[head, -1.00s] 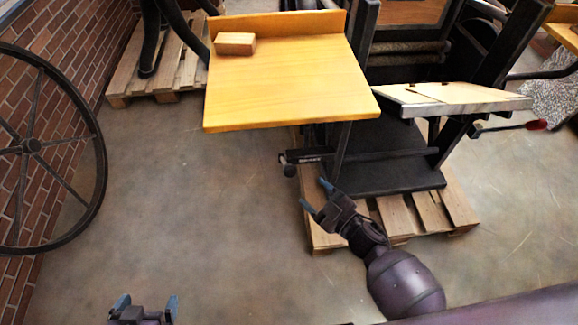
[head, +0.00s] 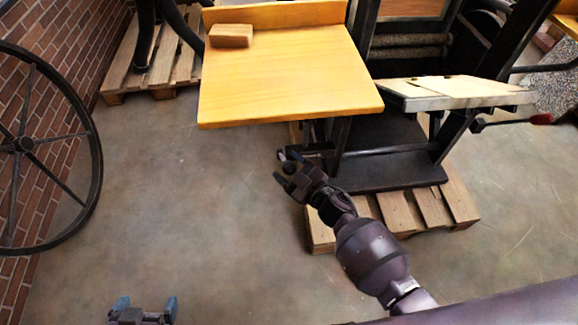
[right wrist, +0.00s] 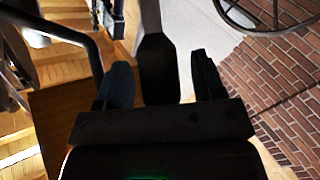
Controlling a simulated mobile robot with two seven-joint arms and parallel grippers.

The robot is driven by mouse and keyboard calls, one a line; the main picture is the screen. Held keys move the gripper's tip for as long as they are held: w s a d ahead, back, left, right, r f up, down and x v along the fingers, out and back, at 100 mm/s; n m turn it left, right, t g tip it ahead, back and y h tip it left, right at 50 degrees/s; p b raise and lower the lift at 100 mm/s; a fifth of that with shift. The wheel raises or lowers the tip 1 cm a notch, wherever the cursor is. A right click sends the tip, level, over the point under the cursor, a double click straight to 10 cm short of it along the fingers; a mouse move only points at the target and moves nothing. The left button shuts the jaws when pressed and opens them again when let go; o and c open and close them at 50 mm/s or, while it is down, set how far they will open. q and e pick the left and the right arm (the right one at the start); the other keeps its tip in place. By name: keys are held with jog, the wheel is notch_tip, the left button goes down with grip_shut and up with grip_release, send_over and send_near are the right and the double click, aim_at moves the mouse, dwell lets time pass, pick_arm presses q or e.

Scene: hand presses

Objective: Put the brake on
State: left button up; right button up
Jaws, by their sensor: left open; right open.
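A dark lever (head: 318,152) sticks out to the left from the press frame, below the yellow wooden table. Its end is partly hidden by my right gripper (head: 279,166) in the head view. In the right wrist view, a dark paddle-shaped end (right wrist: 158,65) stands between the two spread fingers of the right gripper (right wrist: 160,78), with gaps on both sides. I cannot tell for sure that this is the brake. My left gripper (head: 146,306) is open and empty over the floor at the bottom left, far from the press.
The yellow table (head: 285,85) overhangs just above the right gripper and carries a wooden block (head: 231,36). A pallet (head: 398,213) lies under the press. A red-tipped handle (head: 541,118) is at the right. A large spoked wheel (head: 27,144) stands left. The middle floor is clear.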

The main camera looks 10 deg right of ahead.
grip_shut()
pick_arm(q)
jog(key=f+b, duration=0.3)
jog(key=b, duration=0.1)
jog(key=shift+s+a+f+g, duration=0.1)
jog(key=shift+s+f+g, duration=0.1)
jog(key=shift+f+g, duration=0.15)
pick_arm(e)
jog(key=shift+n+t+y, duration=0.3)
jog(key=shift+n+t, duration=0.2)
jog(key=s+f, duration=0.3)
jog(key=shift+s+f, duration=0.25)
jog(key=shift+f, duration=0.05)
